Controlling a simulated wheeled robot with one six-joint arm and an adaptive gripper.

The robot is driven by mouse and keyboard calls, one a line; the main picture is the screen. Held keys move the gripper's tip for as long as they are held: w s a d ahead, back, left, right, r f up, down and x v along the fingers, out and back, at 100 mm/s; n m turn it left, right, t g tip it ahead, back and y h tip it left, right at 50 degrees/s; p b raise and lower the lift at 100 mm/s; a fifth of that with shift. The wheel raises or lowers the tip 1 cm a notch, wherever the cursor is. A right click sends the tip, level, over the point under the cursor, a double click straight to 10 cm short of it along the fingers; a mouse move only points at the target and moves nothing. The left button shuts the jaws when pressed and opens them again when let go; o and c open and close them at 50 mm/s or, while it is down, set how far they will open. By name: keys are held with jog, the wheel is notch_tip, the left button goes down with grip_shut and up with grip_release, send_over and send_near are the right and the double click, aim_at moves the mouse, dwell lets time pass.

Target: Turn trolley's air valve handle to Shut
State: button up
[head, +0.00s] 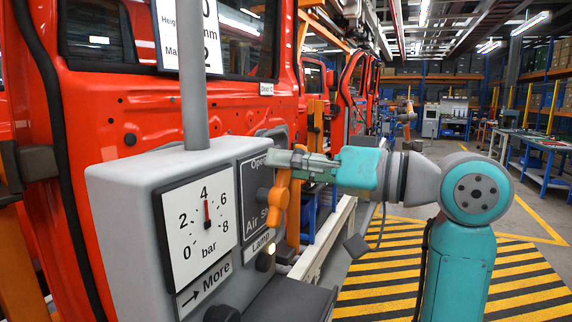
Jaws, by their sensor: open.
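The trolley's grey control box (125,200) stands at the left, in front of a red door. The orange air valve handle (280,196) is on its right-hand face, slanting a little off vertical. A dark label plate (250,212) beside it reads "Open" at the top and "Air S…" lower down, partly covered by the handle. My gripper (285,162) comes in from the right, with its fingers at the upper part of the handle. It is open. I cannot tell whether the fingers touch the handle or straddle it.
A pressure gauge (197,220) on the box reads about 4 bar. Below are a "More" plate (205,288), a dark knob (222,314) and a "Lamp" label (258,242). A grey post (193,80) rises from the box. Striped floor (385,285) lies clear at the right.

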jog(key=v, duration=0.7)
jog(key=shift+d, duration=0.1)
